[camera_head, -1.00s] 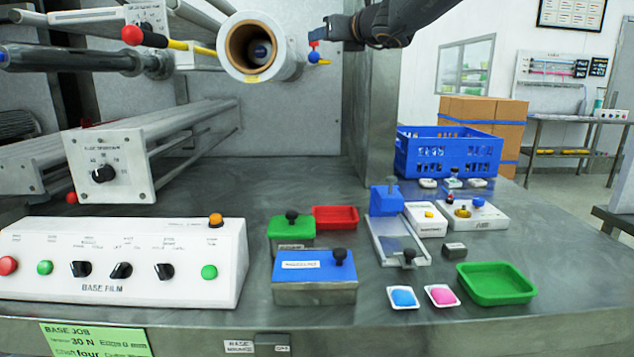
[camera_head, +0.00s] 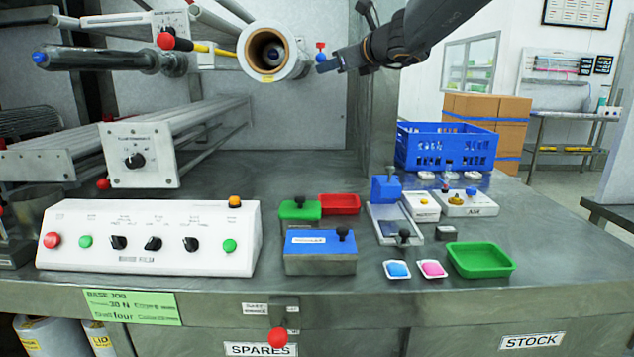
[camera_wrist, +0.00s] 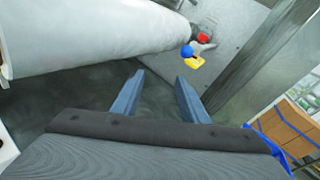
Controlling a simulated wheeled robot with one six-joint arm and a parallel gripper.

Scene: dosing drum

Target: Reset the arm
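My arm reaches in from the top right in the head view, with my gripper (camera_head: 330,65) beside the end of the white film roll (camera_head: 272,53). In the wrist view my gripper (camera_wrist: 160,95) shows two blue-grey fingers with a clear gap between them and nothing in the gap. The film roll (camera_wrist: 95,35) crosses the upper left there. A small red and blue fitting with a yellow part (camera_wrist: 195,55) lies beyond the fingertips, apart from them. It also shows in the head view (camera_head: 320,52), just left of my gripper.
The bench holds a white control panel (camera_head: 150,240), a blue-lidded box (camera_head: 318,250), a green tray (camera_head: 482,260), a red tray (camera_head: 340,203) and a scale (camera_head: 470,203). A blue crate (camera_head: 446,148) stands at the back right. A grey post (camera_head: 375,120) rises behind my gripper.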

